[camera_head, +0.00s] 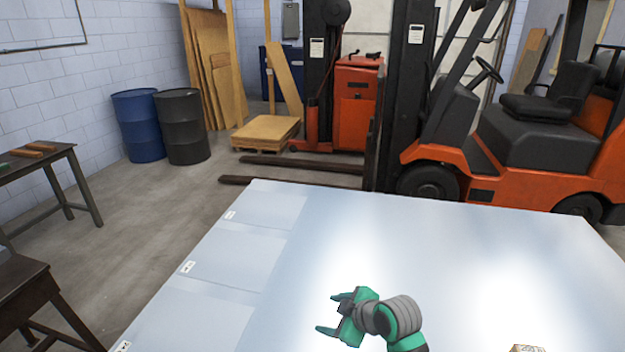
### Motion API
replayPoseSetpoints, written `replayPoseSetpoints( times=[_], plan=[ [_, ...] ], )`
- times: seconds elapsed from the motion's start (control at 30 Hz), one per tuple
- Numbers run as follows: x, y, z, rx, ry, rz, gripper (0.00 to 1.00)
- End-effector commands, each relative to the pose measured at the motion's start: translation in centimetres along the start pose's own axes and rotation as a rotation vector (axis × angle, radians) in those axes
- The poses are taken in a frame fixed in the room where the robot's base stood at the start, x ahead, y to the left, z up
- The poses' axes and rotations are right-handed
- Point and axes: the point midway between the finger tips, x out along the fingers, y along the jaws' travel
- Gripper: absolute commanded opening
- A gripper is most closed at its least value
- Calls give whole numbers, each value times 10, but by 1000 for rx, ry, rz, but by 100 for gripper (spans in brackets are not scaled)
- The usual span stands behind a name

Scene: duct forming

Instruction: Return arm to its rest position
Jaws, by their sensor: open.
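My gripper (330,314) is green and dark grey and shows at the lower middle of the head view. Its two fingers point left, are spread apart and hold nothing. It is over the shiny metal-topped table (400,225), and I cannot tell its exact height above the surface. My arm comes in from the bottom edge, with a grey ribbed section behind the gripper.
A small brown box (527,348) is cut off at the bottom edge. An orange forklift (540,150) stands beyond the table. Blue (138,125) and black (182,126) drums stand by the left wall. A dark side table (45,168) is at left. The tabletop around my gripper is clear.

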Motion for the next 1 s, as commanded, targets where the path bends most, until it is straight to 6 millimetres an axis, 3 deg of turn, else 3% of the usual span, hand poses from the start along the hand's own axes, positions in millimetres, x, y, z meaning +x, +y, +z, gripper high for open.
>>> replayPoseSetpoints(
  times=[0.03,0.2,0.5,0.77,1.0],
  plan=[
    [11,-7,-20,31,58,21,61],
    [31,-18,-69,157,221,111,61],
    [48,-50,-117,417,444,243,61],
    [52,-91,-118,652,553,347,61],
    [48,-144,-93,845,586,442,61]
  ],
)
